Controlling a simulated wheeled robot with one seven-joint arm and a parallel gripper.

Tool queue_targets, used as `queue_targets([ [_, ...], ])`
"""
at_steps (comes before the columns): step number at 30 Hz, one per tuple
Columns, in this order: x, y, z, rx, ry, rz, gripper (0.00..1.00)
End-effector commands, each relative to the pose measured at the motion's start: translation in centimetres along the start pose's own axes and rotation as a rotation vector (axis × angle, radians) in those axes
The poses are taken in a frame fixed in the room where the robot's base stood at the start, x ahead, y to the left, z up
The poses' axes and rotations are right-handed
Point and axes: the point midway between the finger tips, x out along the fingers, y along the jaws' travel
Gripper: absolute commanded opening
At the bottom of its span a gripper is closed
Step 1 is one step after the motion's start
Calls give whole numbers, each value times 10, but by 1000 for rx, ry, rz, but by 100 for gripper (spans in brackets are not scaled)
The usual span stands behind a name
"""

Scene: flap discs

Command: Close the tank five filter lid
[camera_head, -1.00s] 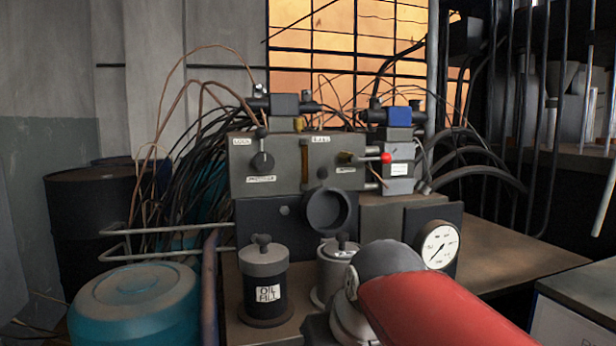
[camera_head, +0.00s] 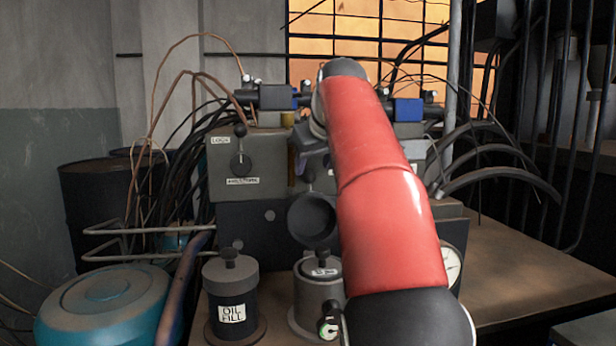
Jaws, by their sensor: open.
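A round dark cup-like piece (camera_head: 312,218) stands on the machine's front, its round face toward me. Below it is a grey canister (camera_head: 318,305) with a knobbed lid (camera_head: 322,268) and a small label I cannot read. To the left stands a dark canister marked OIL FILL (camera_head: 231,305), its knobbed lid (camera_head: 230,272) on top. I cannot tell which piece is the tank five filter lid. My gripper (camera_head: 312,152) shows partly at the far end of my red arm, above the round piece, in front of the machine. It is open, with nothing seen in it; my arm hides part of it.
The machine's control block (camera_head: 236,195) has a dark knob (camera_head: 240,163) at left. A gauge (camera_head: 453,265) is half hidden behind my arm. A teal drum (camera_head: 105,305) and pipe rails (camera_head: 110,228) are at left. Bare bench top (camera_head: 530,262) is at right.

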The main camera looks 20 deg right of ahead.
Motion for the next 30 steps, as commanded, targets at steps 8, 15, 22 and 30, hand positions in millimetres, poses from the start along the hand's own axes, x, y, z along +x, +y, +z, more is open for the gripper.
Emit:
queue_targets([
  [8,45,-1,0,1,-2,-2,49],
  [15,61,0,0,1,1,0,49],
  [22,62,0,0,1,1,0,49],
  [30,61,0,0,1,1,0,13],
])
